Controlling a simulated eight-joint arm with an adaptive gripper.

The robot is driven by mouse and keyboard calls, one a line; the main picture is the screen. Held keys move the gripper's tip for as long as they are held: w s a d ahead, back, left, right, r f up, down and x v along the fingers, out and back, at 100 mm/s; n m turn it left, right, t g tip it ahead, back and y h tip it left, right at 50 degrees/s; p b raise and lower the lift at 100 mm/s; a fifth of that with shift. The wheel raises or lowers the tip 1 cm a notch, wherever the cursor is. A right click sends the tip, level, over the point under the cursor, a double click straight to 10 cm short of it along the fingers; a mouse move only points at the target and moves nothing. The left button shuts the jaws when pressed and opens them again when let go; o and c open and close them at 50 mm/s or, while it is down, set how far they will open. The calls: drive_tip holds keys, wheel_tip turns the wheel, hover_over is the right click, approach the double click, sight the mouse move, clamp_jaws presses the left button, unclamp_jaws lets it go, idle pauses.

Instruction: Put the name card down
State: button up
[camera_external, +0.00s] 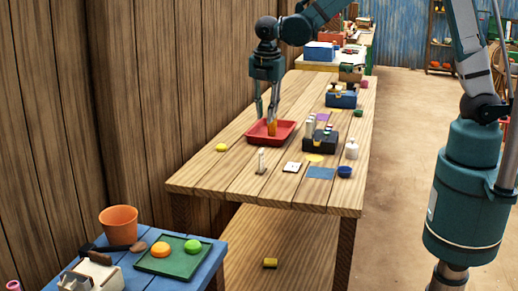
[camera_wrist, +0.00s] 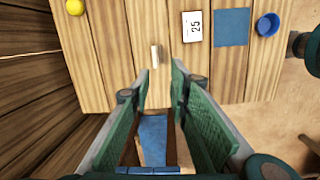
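A small white upright piece (camera_external: 261,160) stands near the front edge of the plank table; it is small and thin in the wrist view (camera_wrist: 155,56). A flat white card with the number 25 (camera_wrist: 193,26) lies to its right, also in the external view (camera_external: 291,167). I cannot tell which one is the name card. My gripper (camera_external: 266,112) points down above the table. In the wrist view my gripper (camera_wrist: 161,68) has its green fingers apart, nothing visible between the tips. The upright piece shows just beyond them; I cannot tell the height between.
A blue mat (camera_wrist: 232,27) and blue bowl (camera_wrist: 267,25) lie right of the card. A yellow ball-like thing (camera_wrist: 75,7) lies left. A red tray (camera_external: 257,138) and dark caddy (camera_external: 320,144) stand behind. The wooden wall (camera_external: 150,90) borders the left side.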

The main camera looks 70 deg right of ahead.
drive_tip(key=s+r+m+t, duration=0.3)
drive_tip(key=s+r+m, duration=0.4)
drive_tip(key=s+r, duration=0.55)
drive_tip(key=s+a+r+m+t, duration=0.1)
drive_tip(key=s+m, duration=0.3)
drive_tip(key=s, duration=0.5)
drive_tip(key=s+a+r+m+t+y, duration=0.1)
drive_tip(key=s+m+t, duration=0.1)
drive_tip(key=s+m, duration=0.3)
drive_tip(key=shift+s+r+m+t, duration=0.25)
drive_tip(key=shift+s+m+t, duration=0.05)
drive_tip(key=shift+s, duration=1.95)
drive_tip(key=shift+f, duration=0.15)
drive_tip(key=shift+f+b, duration=1.6)
drive_tip(key=shift+b, duration=0.1)
